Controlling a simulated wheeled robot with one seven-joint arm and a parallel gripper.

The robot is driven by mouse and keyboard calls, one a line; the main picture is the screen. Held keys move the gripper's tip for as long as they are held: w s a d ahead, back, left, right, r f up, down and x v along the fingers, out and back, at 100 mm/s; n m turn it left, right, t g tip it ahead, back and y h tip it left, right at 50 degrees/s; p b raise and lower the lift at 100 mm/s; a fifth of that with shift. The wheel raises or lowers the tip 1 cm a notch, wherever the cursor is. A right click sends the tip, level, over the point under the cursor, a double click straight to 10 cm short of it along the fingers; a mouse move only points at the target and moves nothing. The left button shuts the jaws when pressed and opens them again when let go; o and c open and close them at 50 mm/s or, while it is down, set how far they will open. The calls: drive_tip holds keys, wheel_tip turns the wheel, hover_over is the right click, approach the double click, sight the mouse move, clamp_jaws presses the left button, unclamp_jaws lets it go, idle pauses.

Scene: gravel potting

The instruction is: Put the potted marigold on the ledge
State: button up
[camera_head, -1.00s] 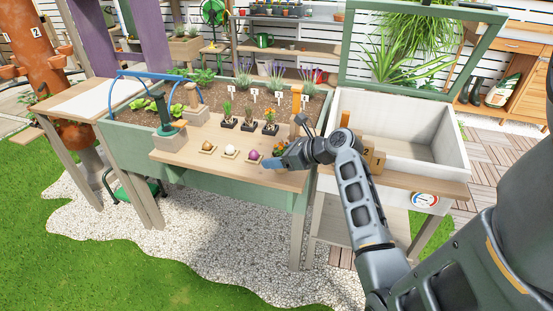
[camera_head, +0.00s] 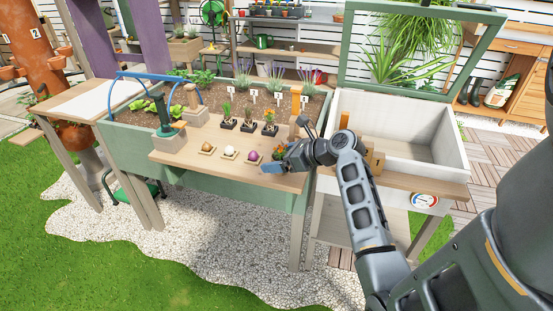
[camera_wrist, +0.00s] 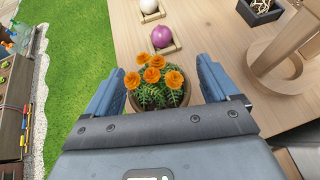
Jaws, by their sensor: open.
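The potted marigold (camera_wrist: 155,85) has orange blooms, green leaves and a brown round pot. It stands upright at the right end of the wooden board (camera_head: 190,160) along the front of the planter. In the head view its blooms (camera_head: 279,151) show just behind my gripper (camera_head: 273,168). In the wrist view my gripper (camera_wrist: 157,92) is open, with one blue finger on each side of the pot. Whether the fingers touch the pot cannot be told. A wooden ledge (camera_head: 425,182) runs along the front of the white open-lidded box to the right.
A purple onion (camera_head: 253,155), a white ball-like item (camera_head: 230,152) and a brown one (camera_head: 207,148) sit on small wooden stands left of the marigold. Three black-potted seedlings (camera_head: 248,125) stand behind. A wooden ring-shaped piece (camera_wrist: 275,65) is close to the right in the wrist view.

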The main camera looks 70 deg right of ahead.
drive_tip(key=v, duration=1.1)
drive_tip(key=shift+s+p, duration=0.15)
drive_tip(key=shift+p, duration=0.3)
drive_tip(key=shift+a, duration=0.15)
